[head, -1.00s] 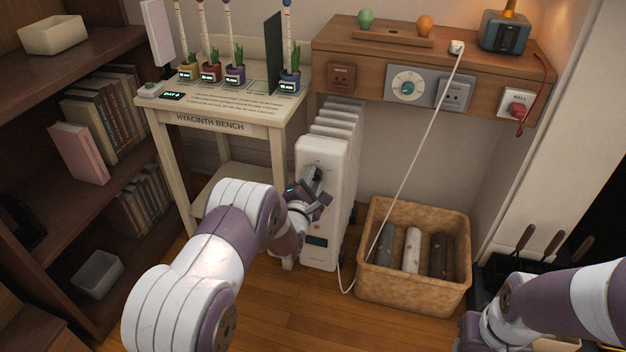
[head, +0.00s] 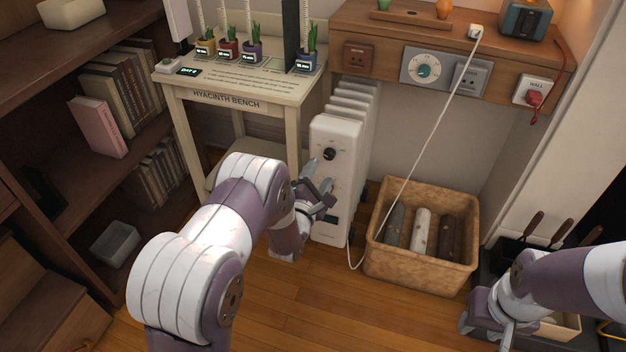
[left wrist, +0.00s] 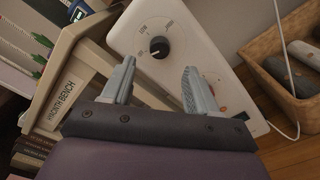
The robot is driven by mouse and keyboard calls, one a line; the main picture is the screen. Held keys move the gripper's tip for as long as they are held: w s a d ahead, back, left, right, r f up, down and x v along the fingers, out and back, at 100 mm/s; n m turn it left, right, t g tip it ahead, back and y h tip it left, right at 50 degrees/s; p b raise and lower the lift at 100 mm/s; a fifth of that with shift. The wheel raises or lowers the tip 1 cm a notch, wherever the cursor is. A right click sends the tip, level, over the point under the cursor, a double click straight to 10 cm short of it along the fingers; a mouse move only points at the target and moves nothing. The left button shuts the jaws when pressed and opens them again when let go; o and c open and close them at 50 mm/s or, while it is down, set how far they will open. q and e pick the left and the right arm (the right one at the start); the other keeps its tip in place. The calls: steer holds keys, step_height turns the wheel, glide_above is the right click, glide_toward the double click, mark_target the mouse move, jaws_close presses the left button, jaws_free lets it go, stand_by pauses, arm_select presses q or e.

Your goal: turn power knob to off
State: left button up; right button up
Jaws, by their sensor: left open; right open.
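A white oil-filled heater (head: 341,132) stands beside the bench. A round black knob (head: 329,154) is on the upper part of its front. My left gripper (head: 318,185) is open and empty, in front of the heater and below the knob in the head view. In the left wrist view the knob appears between and beyond the fingertips, apart from them. The gripper hides part of the lower panel. My right gripper (head: 488,325) is open at the lower right, away from the heater.
The hyacinth bench (head: 228,104) stands left of the heater. A basket (head: 423,278) with logs is to its right. A white cord (head: 408,170) runs from the shelf down beside the heater. A wall shelf (head: 389,35) is above.

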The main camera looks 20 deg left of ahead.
arm_select(q)
steer(key=s+p, duration=0.1)
steer(key=s, duration=0.5)
steer(key=shift+s+a, duration=0.15)
steer(key=shift+s, duration=0.05)
arm_select(e)
step_height(320, 180, up, 2)
steer(key=shift+r, duration=0.2)
